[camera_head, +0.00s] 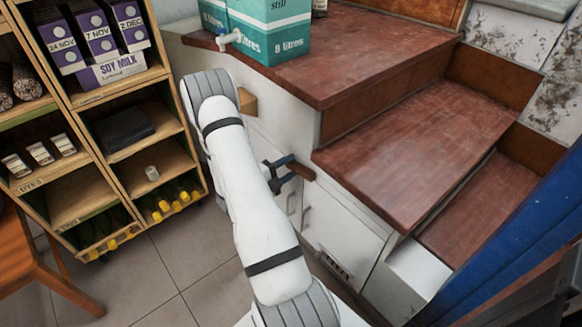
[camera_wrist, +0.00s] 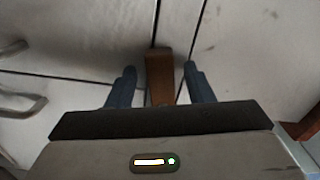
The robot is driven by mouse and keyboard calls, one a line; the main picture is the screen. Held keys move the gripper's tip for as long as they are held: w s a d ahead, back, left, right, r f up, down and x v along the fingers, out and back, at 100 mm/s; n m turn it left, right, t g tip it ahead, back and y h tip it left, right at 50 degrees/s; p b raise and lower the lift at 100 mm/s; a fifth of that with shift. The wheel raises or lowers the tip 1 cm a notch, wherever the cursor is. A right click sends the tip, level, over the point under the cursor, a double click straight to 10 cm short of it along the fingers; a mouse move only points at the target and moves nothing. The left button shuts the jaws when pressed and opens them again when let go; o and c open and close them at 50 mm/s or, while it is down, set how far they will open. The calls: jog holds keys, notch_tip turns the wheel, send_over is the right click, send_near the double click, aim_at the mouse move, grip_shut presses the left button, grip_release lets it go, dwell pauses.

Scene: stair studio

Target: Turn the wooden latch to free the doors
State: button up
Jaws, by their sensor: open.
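The wooden latch (camera_wrist: 160,76) is a brown bar on the white cabinet doors, at the seam between door panels. In the wrist view it stands lengthwise between the two fingers of my gripper (camera_wrist: 160,68). The fingers are open, one on each side of the latch, with a visible gap to each. In the head view the gripper (camera_head: 279,174) reaches the cabinet front beside the latch (camera_head: 300,169), and my arm hides part of the doors. The white doors (camera_wrist: 225,45) look shut, with dark seams between them.
Metal handles (camera_wrist: 22,103) are at the left of the wrist view. Brown steps (camera_head: 410,150) rise right of the cabinet. Teal water boxes (camera_head: 275,38) stand on top. A wooden shelf unit (camera_head: 75,110) stands left, with tiled floor (camera_head: 165,265) between.

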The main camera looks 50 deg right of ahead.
jog(key=c, duration=1)
jog(key=shift+r+m+p, duration=0.45)
jog(key=shift+m+p, duration=0.3)
jog(key=shift+m, duration=0.75)
jog(key=o, duration=1)
jog(key=shift+w, duration=0.1)
